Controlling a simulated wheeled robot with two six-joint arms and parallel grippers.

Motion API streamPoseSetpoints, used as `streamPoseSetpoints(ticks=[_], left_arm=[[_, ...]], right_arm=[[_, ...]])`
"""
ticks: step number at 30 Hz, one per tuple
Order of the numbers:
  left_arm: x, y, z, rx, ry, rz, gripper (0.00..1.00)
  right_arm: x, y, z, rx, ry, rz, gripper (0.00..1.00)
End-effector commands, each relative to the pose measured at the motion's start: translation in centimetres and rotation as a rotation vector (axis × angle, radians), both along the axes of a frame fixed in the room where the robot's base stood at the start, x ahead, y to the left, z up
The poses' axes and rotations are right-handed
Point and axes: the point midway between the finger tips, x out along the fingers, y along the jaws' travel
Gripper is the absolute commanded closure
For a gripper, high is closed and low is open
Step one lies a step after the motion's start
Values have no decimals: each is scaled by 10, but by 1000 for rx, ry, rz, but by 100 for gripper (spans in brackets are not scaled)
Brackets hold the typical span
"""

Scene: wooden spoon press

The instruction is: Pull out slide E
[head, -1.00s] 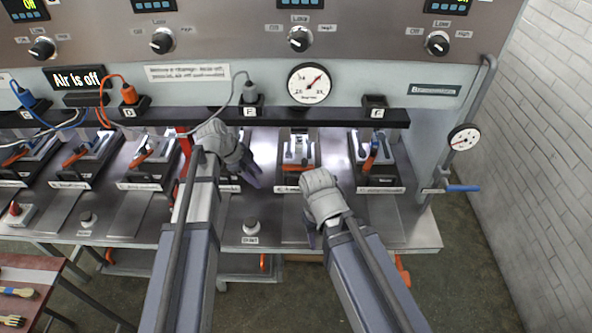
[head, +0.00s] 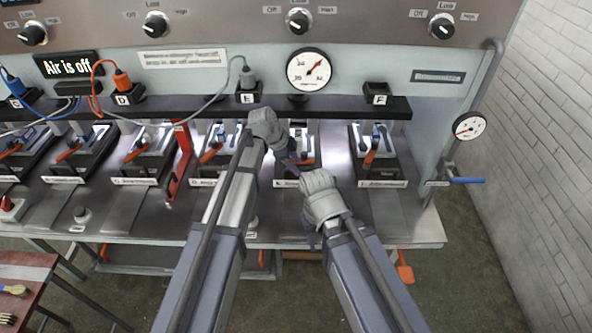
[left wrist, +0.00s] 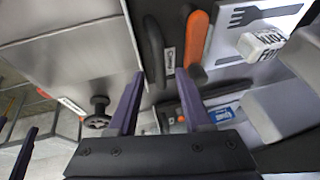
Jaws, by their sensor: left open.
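I take slide E (head: 303,147) to be the fifth drawer-like press slide from the left; its label strip (head: 285,183) is too blurred to read fully. My left gripper (head: 290,163) is over its front in the head view and partly hides it. In the left wrist view my left gripper (left wrist: 160,80) is open and empty. A black bar handle (left wrist: 154,52) lies just beyond and between its fingertips, apart from them as far as I can tell. An orange lever (left wrist: 196,40) is beside it. My right gripper (head: 312,238) hangs over the table's front; its fingers are mostly hidden.
Slide F (head: 378,160) is to the right, and another slide (head: 218,150) with an orange lever is to the left. A red upright part (head: 180,165) stands farther left. A sign (head: 66,64) reads "Air is off". A gauge (head: 308,70) hangs above.

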Motion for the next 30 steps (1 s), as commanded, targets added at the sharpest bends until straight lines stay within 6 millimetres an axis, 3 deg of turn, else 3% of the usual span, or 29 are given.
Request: streamPoseSetpoints(ticks=[14, 27, 30], left_arm=[[2, -4, -8, 0, 0, -1, 50], [1, -3, -8, 0, 0, -1, 99], [1, -3, -8, 0, 0, -1, 100]], right_arm=[[0, 0, -8, 0, 0, 0, 50], [0, 0, -8, 0, 0, 0, 50], [0, 0, -8, 0, 0, 0, 50]])
